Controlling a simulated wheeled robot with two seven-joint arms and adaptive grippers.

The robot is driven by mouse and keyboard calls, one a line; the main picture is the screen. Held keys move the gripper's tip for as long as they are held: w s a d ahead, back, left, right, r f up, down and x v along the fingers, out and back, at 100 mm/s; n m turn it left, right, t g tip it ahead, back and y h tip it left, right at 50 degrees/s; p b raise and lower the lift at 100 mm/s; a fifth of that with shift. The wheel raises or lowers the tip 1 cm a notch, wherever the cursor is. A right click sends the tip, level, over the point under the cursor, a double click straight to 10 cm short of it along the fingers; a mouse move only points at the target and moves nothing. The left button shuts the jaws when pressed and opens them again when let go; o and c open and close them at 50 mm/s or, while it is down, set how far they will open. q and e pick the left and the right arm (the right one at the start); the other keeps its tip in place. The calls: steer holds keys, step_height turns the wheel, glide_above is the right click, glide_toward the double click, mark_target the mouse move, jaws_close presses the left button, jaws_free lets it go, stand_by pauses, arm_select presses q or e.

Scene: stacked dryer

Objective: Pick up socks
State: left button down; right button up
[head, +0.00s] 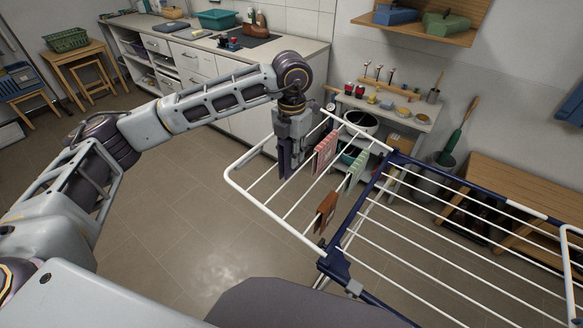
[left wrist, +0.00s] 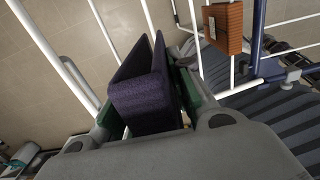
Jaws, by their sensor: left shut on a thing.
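A white and blue drying rack (head: 232,180) stands on the floor in front of me. My left gripper (head: 290,140) points down over its left wing and is shut on a dark purple sock (head: 285,165). In the left wrist view the purple sock (left wrist: 145,97) is folded double between the green-edged fingers (left wrist: 150,105); I cannot tell whether it touches a rod. A red checked sock (head: 325,152) and a pale green striped sock (head: 356,170) hang right of the gripper. A brown-orange sock (head: 326,212) hangs nearer me and shows in the left wrist view (left wrist: 224,28).
A counter (head: 190,45) with a teal basin (head: 217,18) stands at the back. A small shelf table (head: 400,110) with jars and a wooden bench (head: 520,185) stand behind the rack. The floor left of the rack is clear.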

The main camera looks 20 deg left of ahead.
arm_select(q)
steer(key=shift+r, duration=1.5)
arm_select(e)
steer(key=shift+w+d, duration=0.15)
arm_select(q)
steer(key=shift+f, duration=0.15)
arm_select(e)
steer(key=shift+f, duration=0.15)
